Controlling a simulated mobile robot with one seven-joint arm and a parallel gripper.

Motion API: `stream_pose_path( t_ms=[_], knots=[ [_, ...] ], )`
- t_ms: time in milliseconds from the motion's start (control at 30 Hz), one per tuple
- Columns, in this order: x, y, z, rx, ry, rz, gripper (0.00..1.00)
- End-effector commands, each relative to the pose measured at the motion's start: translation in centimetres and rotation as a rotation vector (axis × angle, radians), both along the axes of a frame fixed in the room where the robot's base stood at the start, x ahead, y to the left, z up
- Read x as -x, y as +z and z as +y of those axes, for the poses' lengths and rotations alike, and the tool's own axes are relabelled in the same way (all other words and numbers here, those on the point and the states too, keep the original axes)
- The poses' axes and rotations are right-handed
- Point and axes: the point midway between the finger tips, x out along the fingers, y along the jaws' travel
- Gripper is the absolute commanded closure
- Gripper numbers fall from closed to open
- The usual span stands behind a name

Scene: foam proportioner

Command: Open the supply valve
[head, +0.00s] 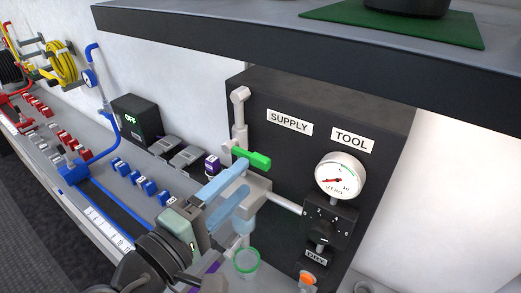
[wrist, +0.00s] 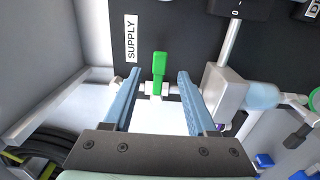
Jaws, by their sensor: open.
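The supply valve has a green lever handle (head: 252,158) on a grey pipe under the SUPPLY label (head: 290,122). The handle lies crosswise to the pipe. In the wrist view the green handle (wrist: 159,68) stands upright in the picture, above the SUPPLY-side pipe fitting. My gripper (head: 246,178) is open, its two light-blue fingers pointing at the panel. In the wrist view my gripper (wrist: 159,77) has one finger on each side of the handle, with gaps on both sides. I cannot tell whether the fingertips reach as deep as the handle.
A pressure gauge (head: 339,176) sits under the TOOL label (head: 352,140), with a dark numbered dial block (head: 328,222) below it. A grey block (wrist: 226,88) is close to the right finger. A dark shelf (head: 300,50) overhangs the panel. A green ring (head: 246,262) lies below.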

Motion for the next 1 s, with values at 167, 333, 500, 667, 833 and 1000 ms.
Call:
stream_pose_path(
  t_ms=[167, 333, 500, 667, 833, 1000],
  knots=[
    [-2.9, 0.4, -2.2, -0.001, -0.002, 0.001, 0.43],
    [-4.6, 0.2, -3.4, 0.000, -0.001, 0.000, 0.43],
    [-5.3, 0.1, -3.9, -0.002, 0.001, -0.001, 0.43],
    [-5.4, 0.0, -3.9, -0.003, 0.001, -0.001, 0.43],
    [-5.3, 0.0, -3.9, -0.002, 0.001, -0.001, 0.57],
    [-5.3, 0.0, -3.9, -0.002, 0.001, -0.001, 0.88]
  ],
)
